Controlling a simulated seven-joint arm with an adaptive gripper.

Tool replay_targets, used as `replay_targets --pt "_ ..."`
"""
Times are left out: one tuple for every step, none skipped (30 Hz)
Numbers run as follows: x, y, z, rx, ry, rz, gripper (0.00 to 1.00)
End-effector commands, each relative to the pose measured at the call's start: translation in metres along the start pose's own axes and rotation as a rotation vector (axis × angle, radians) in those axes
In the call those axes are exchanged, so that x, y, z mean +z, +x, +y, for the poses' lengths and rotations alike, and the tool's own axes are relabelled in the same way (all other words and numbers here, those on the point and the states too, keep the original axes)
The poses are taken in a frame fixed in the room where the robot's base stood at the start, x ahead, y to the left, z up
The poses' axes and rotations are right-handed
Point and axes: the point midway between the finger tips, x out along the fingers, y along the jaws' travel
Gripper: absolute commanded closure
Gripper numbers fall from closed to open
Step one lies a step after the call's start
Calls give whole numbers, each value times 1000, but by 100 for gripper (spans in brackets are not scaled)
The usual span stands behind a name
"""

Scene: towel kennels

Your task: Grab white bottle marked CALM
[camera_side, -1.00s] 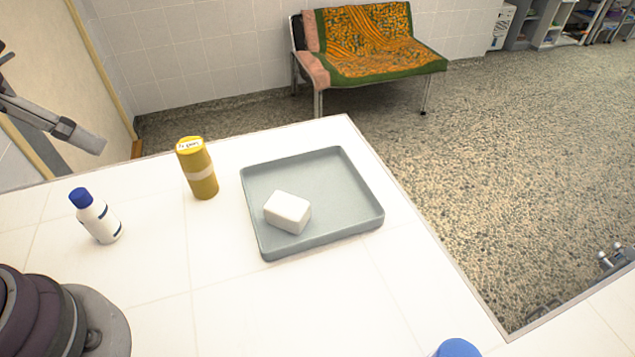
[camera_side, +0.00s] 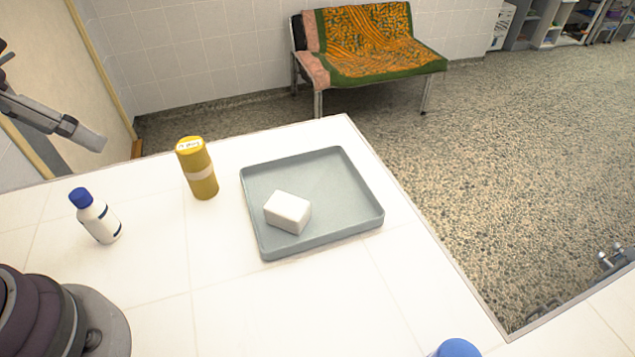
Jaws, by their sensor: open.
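A white bottle with a blue cap (camera_side: 98,218) stands upright on the white tiled counter at the left. It has a dark band and small dark marks, too small to read as CALM. My gripper (camera_side: 62,122) is partly in view at the upper left edge, above and behind the bottle and well apart from it. It is open, and nothing shows in it. Part of it is cut off by the frame edge.
A yellow canister (camera_side: 198,170) stands right of the bottle. A grey tray (camera_side: 335,190) holds a white block (camera_side: 287,212). Another blue-topped thing (camera_side: 456,348) is cut off at the bottom edge. The counter (camera_side: 270,310) is clear in front of the tray.

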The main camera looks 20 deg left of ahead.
Motion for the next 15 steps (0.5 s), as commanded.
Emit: replay_targets --pt "0 4 -7 -18 -99 -36 24" --pt "-1 8 -14 -35 -199 -67 24" --pt "0 14 -26 -67 -369 -116 24" --pt "1 19 -35 -96 -511 -154 24" --pt "3 24 -45 -128 -654 -189 24" --pt "7 31 -59 -173 -839 -231 24" --pt "10 36 -68 -208 -969 -258 24" --pt "14 40 -77 -241 -1089 -281 24" --pt "19 44 -87 -284 -1232 -307 24" --pt "22 48 -94 -313 -1323 -323 24" --pt "26 50 -99 -338 -1399 -336 24" --pt "30 52 -104 -364 -1477 -348 24" --pt "32 54 -107 -379 -1519 -355 24" --pt "34 57 -108 -390 -1547 -360 24" --pt "38 62 -110 -398 -1568 -365 24"
